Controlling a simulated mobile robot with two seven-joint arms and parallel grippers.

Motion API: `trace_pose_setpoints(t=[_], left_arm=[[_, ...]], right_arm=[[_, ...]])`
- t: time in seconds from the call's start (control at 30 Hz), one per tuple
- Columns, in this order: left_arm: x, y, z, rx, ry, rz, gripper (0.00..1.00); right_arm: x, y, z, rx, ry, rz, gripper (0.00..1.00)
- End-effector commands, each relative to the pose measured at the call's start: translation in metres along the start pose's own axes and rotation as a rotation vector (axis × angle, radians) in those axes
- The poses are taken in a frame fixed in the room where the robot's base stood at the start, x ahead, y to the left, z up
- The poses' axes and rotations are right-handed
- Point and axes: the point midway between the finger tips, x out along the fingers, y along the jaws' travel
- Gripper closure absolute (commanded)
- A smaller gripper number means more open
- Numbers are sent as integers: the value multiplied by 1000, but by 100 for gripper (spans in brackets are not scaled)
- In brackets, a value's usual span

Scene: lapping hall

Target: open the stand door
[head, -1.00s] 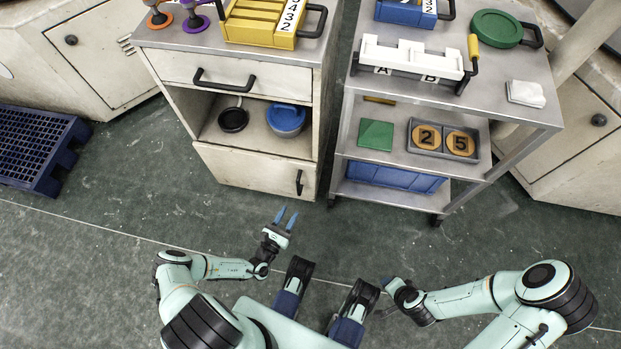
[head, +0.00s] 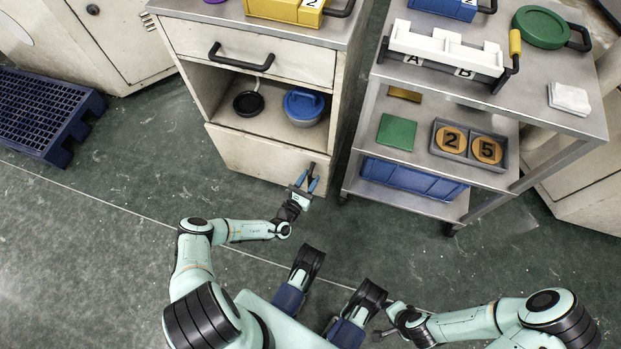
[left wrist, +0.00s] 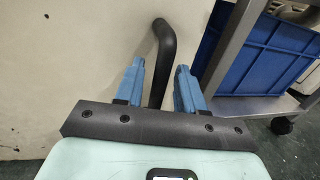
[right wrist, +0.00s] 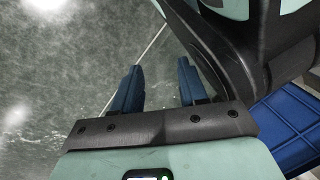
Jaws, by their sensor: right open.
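The stand door (head: 250,154) is the pale lower panel of the stand and looks closed; it fills the left of the left wrist view (left wrist: 75,60). Its black bar handle (left wrist: 164,50) is at the door's right side. My left gripper (head: 308,180) is at the handle; in the left wrist view its blue fingers (left wrist: 158,72) are apart, with the handle between them. I cannot tell whether either finger touches it. My right gripper (right wrist: 155,80) is open and empty over the floor, low and away from the stand.
Above the door are an open shelf with a black pan (head: 248,103) and a blue-lidded pot (head: 304,106), and a drawer (head: 245,52). A metal cart (head: 545,118) stands close to the right. A blue pallet (head: 45,110) lies left. The floor before the door is clear.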

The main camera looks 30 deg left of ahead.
Motion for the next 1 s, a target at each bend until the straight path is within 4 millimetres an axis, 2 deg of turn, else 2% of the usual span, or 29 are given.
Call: trace_pose_setpoints(t=[0.33, 0.37, 0.4, 0.47, 0.5, 0.77, 0.87, 1.0], left_arm=[[6, 0, 1, 0, -1, 0, 61], [6, 0, 1, 0, -1, 0, 65], [5, 0, 1, 0, -1, 0, 78], [5, 0, 1, 0, -1, 0, 97], [5, 0, 1, 0, -1, 0, 100], [0, 0, 1, 1, 1, -12, 100], [-11, 0, 1, 2, 1, -36, 100], [-39, 0, 2, 3, 2, -100, 100]], right_arm=[[2, 3, 4, 4, -14, 5, 57], [2, 3, 4, 4, -14, 5, 57], [2, 3, 4, 3, -14, 5, 57], [2, 3, 4, 3, -13, 5, 57], [2, 3, 4, 3, -13, 5, 57], [0, 1, 2, 1, -8, 3, 57], [-2, -1, -1, -2, 5, -2, 57], [-10, -8, -9, -10, 32, -15, 57]])
